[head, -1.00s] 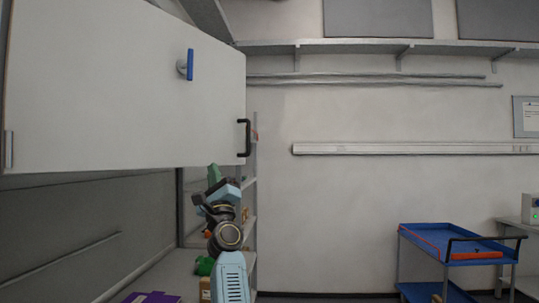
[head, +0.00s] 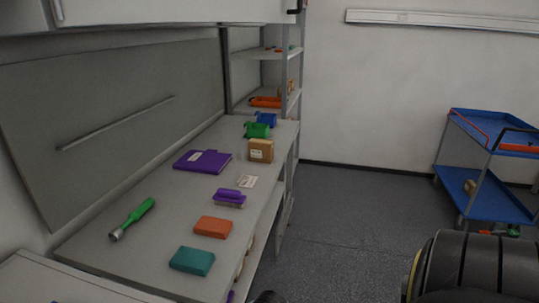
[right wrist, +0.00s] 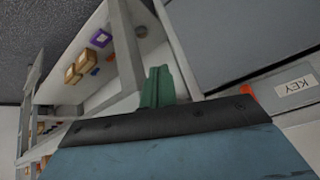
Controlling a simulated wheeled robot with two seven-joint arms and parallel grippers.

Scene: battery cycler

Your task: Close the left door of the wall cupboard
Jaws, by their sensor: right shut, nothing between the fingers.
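The wall cupboard (head: 170,11) shows only as a white strip along the top of the head view. The upper part of its doors is cut off. A dark handle (head: 294,8) shows at its right end. From this strip I cannot tell how far the left door stands open. My right gripper (right wrist: 160,88) shows its green fingers in the right wrist view, shut with nothing between them. It points toward a pale panel and a post. The cupboard is not clearly recognisable in that view. My left gripper is not in view.
The workbench (head: 150,215) below the cupboard carries a green-handled tool (head: 133,218), a purple folder (head: 203,161), a teal block (head: 192,261) and an orange block (head: 213,227). Shelves (head: 262,53) stand behind. A blue trolley (head: 497,203) stands right. Floor between is clear.

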